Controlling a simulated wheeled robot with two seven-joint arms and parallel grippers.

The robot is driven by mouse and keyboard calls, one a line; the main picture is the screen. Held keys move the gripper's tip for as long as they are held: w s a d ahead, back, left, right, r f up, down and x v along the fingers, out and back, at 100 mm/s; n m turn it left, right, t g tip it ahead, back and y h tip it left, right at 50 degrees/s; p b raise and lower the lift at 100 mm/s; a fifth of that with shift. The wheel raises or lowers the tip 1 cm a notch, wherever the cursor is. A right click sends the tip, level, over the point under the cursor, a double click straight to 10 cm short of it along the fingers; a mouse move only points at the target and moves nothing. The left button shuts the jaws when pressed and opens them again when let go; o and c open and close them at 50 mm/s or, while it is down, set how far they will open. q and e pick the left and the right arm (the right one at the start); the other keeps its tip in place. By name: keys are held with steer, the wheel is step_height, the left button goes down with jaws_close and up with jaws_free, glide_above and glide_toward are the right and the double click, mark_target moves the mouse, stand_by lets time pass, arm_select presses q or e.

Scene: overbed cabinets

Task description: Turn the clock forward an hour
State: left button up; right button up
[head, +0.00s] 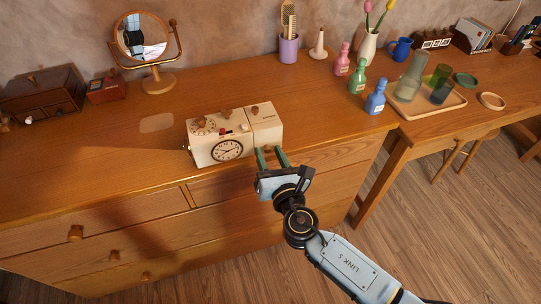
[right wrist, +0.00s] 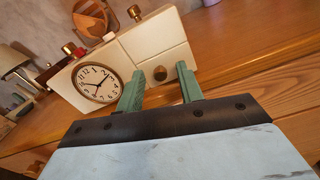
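A cream box-shaped clock (head: 243,132) stands near the front edge of the dresser, with a round dial (head: 228,149) on its front. The dial also shows in the right wrist view (right wrist: 97,83), tilted in the picture. A small round brown knob (right wrist: 160,73) sits on the front face to the right of the dial. More brown knobs and a small red part are on top. My right gripper (head: 271,155) is open with green fingers pointing at the front knob. In the right wrist view the knob shows between the fingertips; contact cannot be told. My left gripper is not in view.
The dresser top (head: 90,150) is clear left of the clock. A round mirror (head: 141,38) and wooden boxes stand at the back left. Pink, green and blue bottles (head: 375,97) stand right of the clock. A tray (head: 432,104) with glasses is further right.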

jaws_close()
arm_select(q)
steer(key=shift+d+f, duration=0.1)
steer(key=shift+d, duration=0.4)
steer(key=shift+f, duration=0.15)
